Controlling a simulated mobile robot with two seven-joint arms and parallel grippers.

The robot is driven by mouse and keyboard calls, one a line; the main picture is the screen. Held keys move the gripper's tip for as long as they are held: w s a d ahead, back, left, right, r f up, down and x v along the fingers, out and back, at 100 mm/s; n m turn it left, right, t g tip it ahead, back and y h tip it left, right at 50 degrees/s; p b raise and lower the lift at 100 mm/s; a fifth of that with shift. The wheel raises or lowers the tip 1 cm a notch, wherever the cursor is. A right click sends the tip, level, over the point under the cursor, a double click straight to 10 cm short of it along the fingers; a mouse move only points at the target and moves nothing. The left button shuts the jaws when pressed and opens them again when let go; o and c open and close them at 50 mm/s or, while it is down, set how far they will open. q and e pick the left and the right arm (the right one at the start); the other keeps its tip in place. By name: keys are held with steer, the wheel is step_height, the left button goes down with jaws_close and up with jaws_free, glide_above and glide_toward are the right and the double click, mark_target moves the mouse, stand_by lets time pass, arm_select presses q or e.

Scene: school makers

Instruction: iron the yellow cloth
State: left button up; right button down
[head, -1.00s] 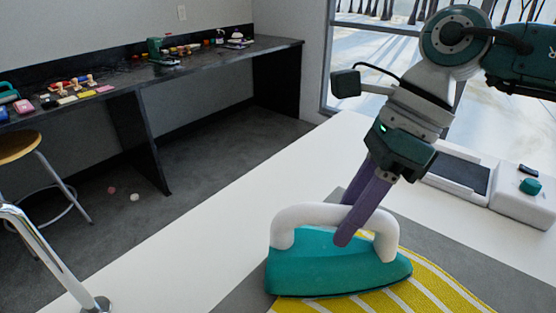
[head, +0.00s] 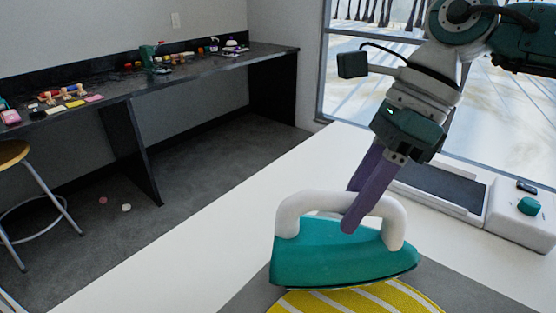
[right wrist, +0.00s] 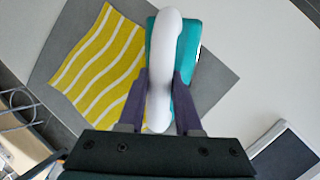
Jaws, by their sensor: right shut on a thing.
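The iron (head: 335,258) has a teal body and a white arched handle. My right gripper (head: 350,228) is shut on the handle, one purple finger on each side of it in the right wrist view (right wrist: 160,82). The yellow cloth (head: 385,300) with wavy white stripes lies on a grey mat (head: 248,297). In the right wrist view the cloth (right wrist: 100,65) lies left of the iron (right wrist: 186,62), which overlaps its right edge. The iron looks upright; I cannot tell whether its sole touches the cloth. My left gripper is out of view.
The mat lies on a white table (head: 190,255). A white device with a dark bed (head: 440,185) and a teal knob (head: 529,206) stands at the right. A dark bench (head: 200,68) with small items runs along the wall. A stool (head: 25,190) is at the left.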

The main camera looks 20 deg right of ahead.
steer(key=shift+r+p, duration=1.6)
steer(key=shift+r, duration=1.3)
